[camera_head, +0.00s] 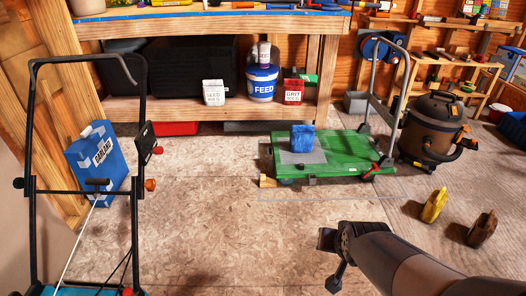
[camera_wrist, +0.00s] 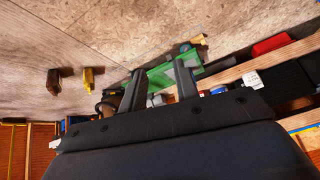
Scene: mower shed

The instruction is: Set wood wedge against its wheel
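The green cart (camera_head: 345,155) stands on the floor with small dark wheels; its front left wheel (camera_head: 286,181) is partly hidden. A pale wood wedge (camera_head: 267,181) lies at that front left corner, close to the wheel; I cannot tell whether they touch. In the wrist view the pale wedge (camera_wrist: 198,39) shows beyond the cart (camera_wrist: 160,76).
A workbench (camera_head: 200,28) spans the back. Floor (camera_head: 190,220) at centre left is clear.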

